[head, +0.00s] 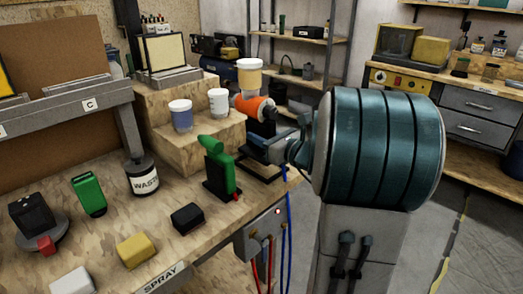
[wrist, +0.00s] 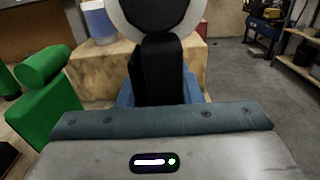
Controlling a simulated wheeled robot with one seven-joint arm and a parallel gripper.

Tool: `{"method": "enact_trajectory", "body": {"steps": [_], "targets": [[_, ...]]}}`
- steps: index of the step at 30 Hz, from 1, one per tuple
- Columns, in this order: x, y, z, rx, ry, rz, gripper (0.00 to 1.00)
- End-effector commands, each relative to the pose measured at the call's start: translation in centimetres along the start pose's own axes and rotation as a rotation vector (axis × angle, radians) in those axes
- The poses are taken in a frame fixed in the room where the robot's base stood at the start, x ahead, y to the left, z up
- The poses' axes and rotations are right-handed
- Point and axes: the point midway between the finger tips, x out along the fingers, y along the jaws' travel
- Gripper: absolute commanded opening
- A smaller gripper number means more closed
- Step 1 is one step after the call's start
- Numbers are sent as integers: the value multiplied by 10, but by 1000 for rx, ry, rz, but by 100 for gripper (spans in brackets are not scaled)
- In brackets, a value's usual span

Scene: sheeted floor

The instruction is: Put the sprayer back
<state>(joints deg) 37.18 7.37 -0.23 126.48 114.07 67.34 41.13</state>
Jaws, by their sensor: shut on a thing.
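The sprayer (head: 252,106) has an orange body, a dark handle and a pale cup with a yellowish band on top. My gripper (head: 268,146) is shut on its dark handle, which also shows between the blue fingers in the wrist view (wrist: 161,72). The sprayer looks upright near the table's right edge, beside the wooden step block. A dark flat base (head: 268,170) shows on the table below my gripper, partly hidden. I cannot tell whether the sprayer touches anything below. A green sprayer-like thing (head: 219,168) with a black stand is to the left; it also shows in the wrist view (wrist: 45,100).
The wooden step block (head: 215,135) carries two lidded cups (head: 181,116) (head: 218,102).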

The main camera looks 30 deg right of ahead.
Motion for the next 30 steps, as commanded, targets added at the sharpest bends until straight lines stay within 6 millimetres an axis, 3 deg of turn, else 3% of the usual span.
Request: {"method": "enact_trajectory", "body": {"steps": [9, 20, 21, 23, 30], "targets": [[0, -1, -36, 0, -2, -1, 24], [0, 0, -40, -2, -3, 0, 24], [-1, 0, -41, 0, 1, -1, 38], [-1, 0, -41, 0, 1, -1, 54], [-1, 0, -41, 0, 1, -1, 54]]}}
